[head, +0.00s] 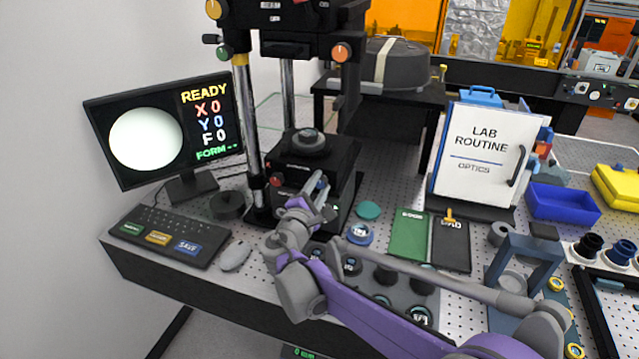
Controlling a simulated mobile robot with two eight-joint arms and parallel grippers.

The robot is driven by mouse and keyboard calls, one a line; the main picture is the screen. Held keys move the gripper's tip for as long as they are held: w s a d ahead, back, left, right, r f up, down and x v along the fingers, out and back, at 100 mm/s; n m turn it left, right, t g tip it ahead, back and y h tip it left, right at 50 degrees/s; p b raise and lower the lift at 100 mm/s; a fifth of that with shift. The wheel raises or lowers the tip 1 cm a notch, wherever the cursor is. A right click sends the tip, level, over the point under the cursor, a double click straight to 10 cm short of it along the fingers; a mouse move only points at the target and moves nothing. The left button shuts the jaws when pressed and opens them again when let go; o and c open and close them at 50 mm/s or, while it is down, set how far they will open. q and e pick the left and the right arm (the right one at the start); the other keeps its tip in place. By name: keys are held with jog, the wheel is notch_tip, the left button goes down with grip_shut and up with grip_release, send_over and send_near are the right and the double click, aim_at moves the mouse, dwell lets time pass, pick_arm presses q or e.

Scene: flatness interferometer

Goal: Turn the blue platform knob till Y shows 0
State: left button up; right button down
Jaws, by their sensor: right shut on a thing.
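The monitor (162,130) at the left shows READY, X 0, Y 0, F 0 and FORM --, beside a plain pale disc. The black interferometer platform (345,165) stands under the instrument column, with a round piece (311,140) on top. A red knob (277,180) shows on the platform's front left. My right gripper (321,187) is at the platform's front right and is shut on the blue platform knob, which its fingers mostly hide. My left gripper is not in view.
A keyboard (165,232) and mouse (235,256) lie at the left. The lab routine board (480,150), green book (408,238) and blue bin (563,203) stand to the right. Several round pieces sit in a dark tray in front, partly behind my right arm.

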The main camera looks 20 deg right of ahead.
jog(key=shift+m, duration=0.3)
jog(key=c, duration=0.5)
grip_release()
jog(key=shift+s+a, duration=0.1)
jog(key=b+v, duration=0.1)
jog(key=v, duration=0.9)
jog(key=shift+s+a, duration=0.2)
jog(key=shift+s, duration=0.1)
dwell(0.9)
